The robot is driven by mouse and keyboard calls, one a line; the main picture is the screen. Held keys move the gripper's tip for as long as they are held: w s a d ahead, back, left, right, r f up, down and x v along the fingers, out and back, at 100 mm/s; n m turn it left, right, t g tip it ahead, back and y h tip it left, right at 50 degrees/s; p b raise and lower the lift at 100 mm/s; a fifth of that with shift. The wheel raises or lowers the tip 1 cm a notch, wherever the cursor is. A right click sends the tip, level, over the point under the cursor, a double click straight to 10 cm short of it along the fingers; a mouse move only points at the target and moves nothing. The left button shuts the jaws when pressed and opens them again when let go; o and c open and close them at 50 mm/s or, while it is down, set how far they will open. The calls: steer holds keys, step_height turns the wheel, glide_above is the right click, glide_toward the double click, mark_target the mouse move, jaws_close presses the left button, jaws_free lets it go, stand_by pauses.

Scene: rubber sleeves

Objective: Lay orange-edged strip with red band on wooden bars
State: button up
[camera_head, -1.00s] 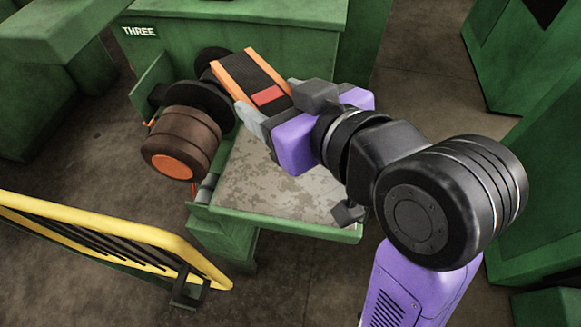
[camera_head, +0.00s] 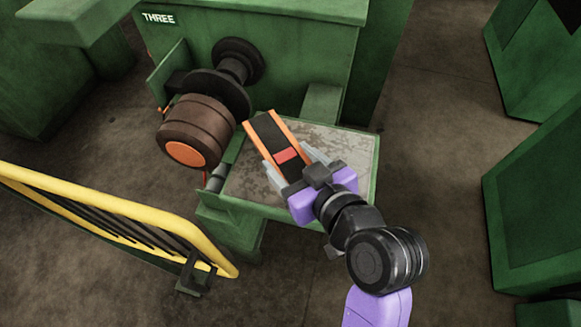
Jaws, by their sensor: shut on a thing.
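The orange-edged strip (camera_head: 266,135) is black with orange long edges and a red band across it near my gripper. My gripper (camera_head: 289,167) is shut on the strip, its grey fingers along the two orange edges. The strip points up and left, over the worn metal tray of the green machine. I cannot tell how high above the tray it is. I cannot make out any wooden bars in this view.
The green machine marked THREE (camera_head: 270,45) carries a brown roll with an orange end (camera_head: 196,130) left of the strip. The worn tray (camera_head: 325,140) has bare room right of the strip. A yellow railing (camera_head: 120,215) stands at lower left, green cabinets (camera_head: 540,190) at right.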

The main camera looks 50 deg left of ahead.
mark_target(290, 172)
steer(key=shift+f, duration=1.65)
steer(key=shift+f, duration=0.2)
steer(key=o, duration=1.4)
steer(key=shift+r, duration=0.1)
